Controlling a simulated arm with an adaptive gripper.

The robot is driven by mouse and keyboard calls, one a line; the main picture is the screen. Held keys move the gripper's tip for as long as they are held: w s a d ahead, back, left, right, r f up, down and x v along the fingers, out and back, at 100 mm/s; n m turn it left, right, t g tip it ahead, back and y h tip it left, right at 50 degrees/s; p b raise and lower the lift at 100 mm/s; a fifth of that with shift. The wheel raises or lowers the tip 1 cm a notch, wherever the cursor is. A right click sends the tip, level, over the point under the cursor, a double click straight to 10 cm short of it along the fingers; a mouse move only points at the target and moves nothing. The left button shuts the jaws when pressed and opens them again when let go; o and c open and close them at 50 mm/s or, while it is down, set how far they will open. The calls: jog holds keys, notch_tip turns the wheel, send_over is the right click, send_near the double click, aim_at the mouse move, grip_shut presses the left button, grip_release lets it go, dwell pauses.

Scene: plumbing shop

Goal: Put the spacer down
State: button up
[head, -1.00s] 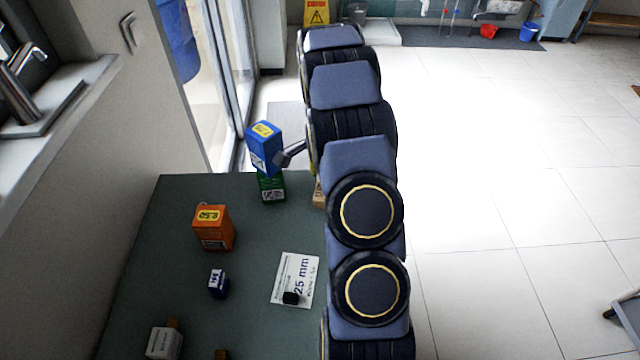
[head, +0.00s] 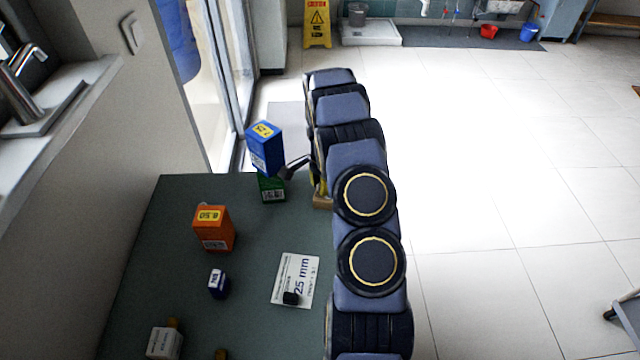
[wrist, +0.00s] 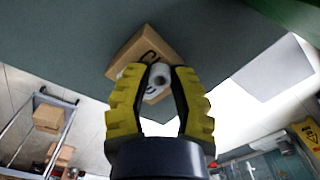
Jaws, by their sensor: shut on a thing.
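The spacer (wrist: 159,74) is a small white cylinder with a hole in its end, seen in the wrist view. My gripper (wrist: 160,78) has its yellow fingers shut on it. A brown cardboard box (wrist: 128,55) lies just beyond the spacer in that view; I cannot tell whether they touch. In the head view a strip of the cardboard box (head: 321,201) shows at the table's right side. A little yellow of the gripper (head: 316,181) shows just above it. The arm hides most of the gripper there, and the spacer is not visible.
A blue box (head: 265,150) appears above a green box (head: 272,189) beside the gripper. An orange box (head: 213,229), a small dark blue item (head: 218,284) and a white "25 mm" card (head: 296,270) are on the green table (head: 160,240). Bare table surrounds them.

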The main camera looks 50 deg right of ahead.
jog(key=shift+f, duration=0.1)
jog(key=o, duration=0.6)
notch_tip(320, 180, up, 12)
jog(key=s+a+r+n, duration=0.1)
jog(key=a+r+n, duration=0.4)
jog(key=a+r, duration=0.55)
jog(key=s+a+r+n+g, duration=0.1)
jog(key=s+a+r+n, duration=0.2)
jog(key=s+a+n, duration=0.35)
jog(key=s+a+r+n, duration=0.2)
jog(key=s+a+n, duration=0.2)
jog(key=s+a, duration=0.55)
jog(key=s+a+n, duration=0.2)
jog(key=s+a, duration=0.1)
jog(key=s+a+n, duration=0.3)
jog(key=s, duration=0.1)
jog(key=shift+s+a+n+g, duration=0.25)
jog(key=shift+a+n+g, duration=0.05)
jog(key=shift+a+n, duration=0.1)
